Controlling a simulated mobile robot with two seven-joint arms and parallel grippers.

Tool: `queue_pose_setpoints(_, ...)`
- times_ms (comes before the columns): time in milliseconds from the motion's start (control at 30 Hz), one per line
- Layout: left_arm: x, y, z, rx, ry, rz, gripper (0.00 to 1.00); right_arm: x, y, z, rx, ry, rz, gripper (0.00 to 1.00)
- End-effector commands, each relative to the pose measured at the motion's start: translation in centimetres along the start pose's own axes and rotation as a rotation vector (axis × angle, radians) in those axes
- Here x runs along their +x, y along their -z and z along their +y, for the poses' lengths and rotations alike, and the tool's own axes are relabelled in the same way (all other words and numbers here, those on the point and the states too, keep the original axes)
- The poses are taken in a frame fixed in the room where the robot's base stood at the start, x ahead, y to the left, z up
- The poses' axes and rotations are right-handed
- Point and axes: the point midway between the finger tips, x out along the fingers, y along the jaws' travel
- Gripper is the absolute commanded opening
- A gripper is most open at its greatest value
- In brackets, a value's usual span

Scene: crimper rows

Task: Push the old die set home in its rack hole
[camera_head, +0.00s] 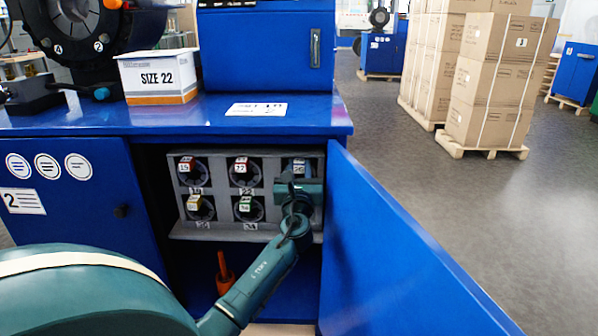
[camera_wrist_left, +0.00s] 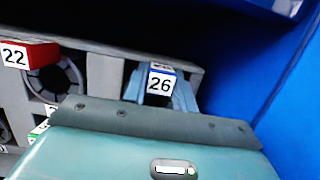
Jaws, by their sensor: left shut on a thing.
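The old die set (camera_wrist_left: 160,84), with a blue and white tag reading 26, is at the upper right hole of the grey rack (camera_head: 216,230) inside the open cabinet. In the head view its tag (camera_head: 297,166) shows just above my gripper. My left gripper (camera_head: 299,187) is in front of that hole and shut on the die set. My right gripper is in neither view.
Die sets tagged 19 (camera_head: 187,166) and 22 (camera_head: 241,168) fill the other upper holes; two more sit below. The open blue door (camera_head: 400,250) stands close right of my arm. An orange-handled tool (camera_head: 225,275) is below the rack. A SIZE 22 box (camera_head: 158,78) stands on top.

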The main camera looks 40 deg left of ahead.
Motion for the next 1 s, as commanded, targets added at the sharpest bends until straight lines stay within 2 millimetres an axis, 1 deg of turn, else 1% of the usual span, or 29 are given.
queue_pose_setpoints(33, 0.3, -0.7, 0.0, -0.001, -0.001, -0.014, 0.00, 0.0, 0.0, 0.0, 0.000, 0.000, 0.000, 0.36)
queue_pose_setpoints(167, 0.5, -0.6, 0.0, -0.002, -0.001, -0.014, 0.00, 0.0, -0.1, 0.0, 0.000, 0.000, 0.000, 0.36)
queue_pose_setpoints(200, 0.5, -0.6, 0.0, -0.002, 0.000, -0.014, 0.30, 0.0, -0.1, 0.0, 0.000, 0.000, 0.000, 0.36)
queue_pose_setpoints(467, 0.4, -0.2, 0.0, 0.000, 0.000, -0.006, 0.51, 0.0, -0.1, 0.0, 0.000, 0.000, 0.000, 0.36)
queue_pose_setpoints(500, 0.4, -0.2, 0.0, 0.000, 0.000, -0.005, 0.53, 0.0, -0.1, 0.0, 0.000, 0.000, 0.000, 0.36)
queue_pose_setpoints(633, 0.3, -0.1, 0.0, 0.000, 0.000, -0.003, 0.53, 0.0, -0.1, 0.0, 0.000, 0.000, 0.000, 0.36)
queue_pose_setpoints(667, 0.1, 0.6, 0.0, 0.001, 0.000, 0.011, 0.53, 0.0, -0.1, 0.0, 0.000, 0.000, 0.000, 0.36)
queue_pose_setpoints(767, -0.1, 0.5, 0.0, 0.001, 0.001, 0.009, 0.53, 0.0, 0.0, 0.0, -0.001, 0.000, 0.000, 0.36)
queue_pose_setpoints(867, -0.9, 0.4, 0.0, 0.002, 0.001, 0.008, 0.53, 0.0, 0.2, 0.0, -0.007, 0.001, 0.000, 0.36)
queue_pose_setpoints(967, -2.7, 0.2, 0.0, 0.002, 0.002, 0.006, 0.53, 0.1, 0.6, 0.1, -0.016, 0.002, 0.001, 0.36)
queue_pose_setpoints(1000, -3.5, 0.2, 0.0, 0.002, 0.002, 0.006, 0.53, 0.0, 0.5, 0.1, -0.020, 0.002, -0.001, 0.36)
